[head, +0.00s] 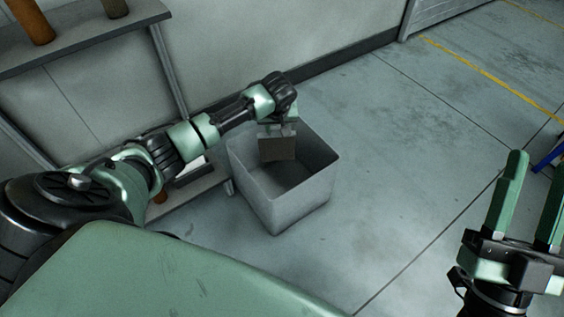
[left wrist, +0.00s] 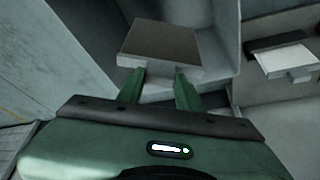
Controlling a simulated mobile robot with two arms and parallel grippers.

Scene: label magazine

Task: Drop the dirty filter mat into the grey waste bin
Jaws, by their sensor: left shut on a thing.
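The filter mat (head: 277,150) is a flat, brownish-grey square hanging from my left gripper (head: 279,128). In the left wrist view the mat (left wrist: 160,43) has a pale near edge, and the fingers of my left gripper (left wrist: 158,76) are shut on that edge. The grey waste bin (head: 300,213) is an open square box on the floor. The mat hangs over the bin's opening; I cannot tell exactly how low it reaches. My right gripper (head: 536,165) is at the right edge, fingers apart and empty, away from the bin.
A shelf rack (head: 85,42) stands against the wall at the left, with brown cylinders (head: 30,20) on top. A pale object (head: 190,172) lies on its lower shelf beside the bin. The floor to the right of the bin is clear, with a yellow line (head: 480,68) farther off.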

